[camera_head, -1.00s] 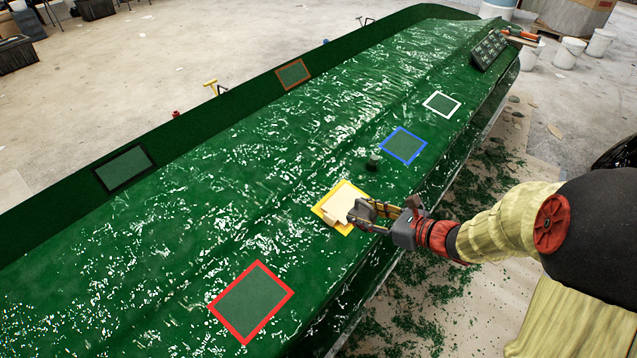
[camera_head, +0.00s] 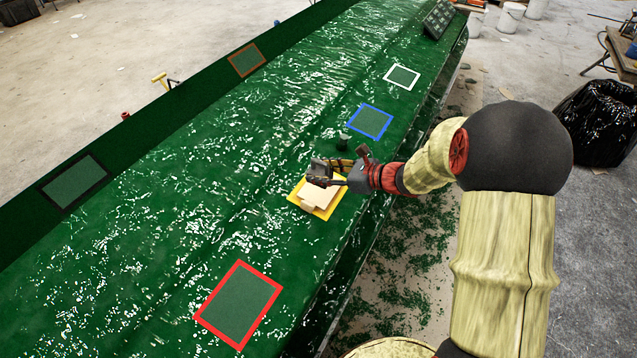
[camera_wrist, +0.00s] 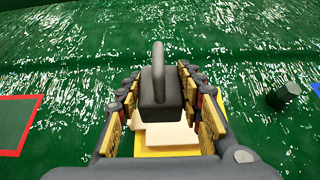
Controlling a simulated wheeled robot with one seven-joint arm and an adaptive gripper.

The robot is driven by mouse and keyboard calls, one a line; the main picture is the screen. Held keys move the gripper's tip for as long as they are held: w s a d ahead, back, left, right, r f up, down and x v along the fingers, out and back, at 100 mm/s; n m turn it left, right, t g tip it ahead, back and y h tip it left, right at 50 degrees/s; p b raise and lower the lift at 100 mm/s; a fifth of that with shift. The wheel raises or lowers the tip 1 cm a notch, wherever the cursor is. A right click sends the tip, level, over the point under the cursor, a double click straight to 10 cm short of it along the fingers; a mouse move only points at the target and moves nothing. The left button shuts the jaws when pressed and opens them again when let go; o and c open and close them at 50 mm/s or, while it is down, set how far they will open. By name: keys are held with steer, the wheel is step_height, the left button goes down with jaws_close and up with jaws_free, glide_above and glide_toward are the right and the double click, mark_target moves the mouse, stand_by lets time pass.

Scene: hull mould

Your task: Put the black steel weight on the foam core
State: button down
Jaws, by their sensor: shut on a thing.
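In the head view the foam core (camera_head: 319,196) lies in the yellow frame (camera_head: 299,204) on the green hull. My gripper (camera_head: 318,172) is at the core's upper edge there. Whether the weight touches the core cannot be told.
A small dark green cylinder (camera_head: 343,141) stands on the hull between the yellow and blue frames (camera_head: 370,121). A red frame (camera_head: 238,305) lies nearer, a white one (camera_head: 402,77) farther. Black and orange frames lie on the left flange. The hull around the core is otherwise clear.

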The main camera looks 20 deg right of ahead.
mark_target(319, 173)
steer(key=shift+w+d+f+b, duration=0.2)
steer(key=shift+w+f+b, duration=0.3)
steer(key=shift+w+f, duration=1.05)
steer(key=shift+f+b, duration=0.65)
steer(key=shift+f, duration=0.9)
steer(key=shift+f, duration=0.35)
steer(key=c, duration=1.2)
jaws_free()
steer(key=shift+f, duration=0.1)
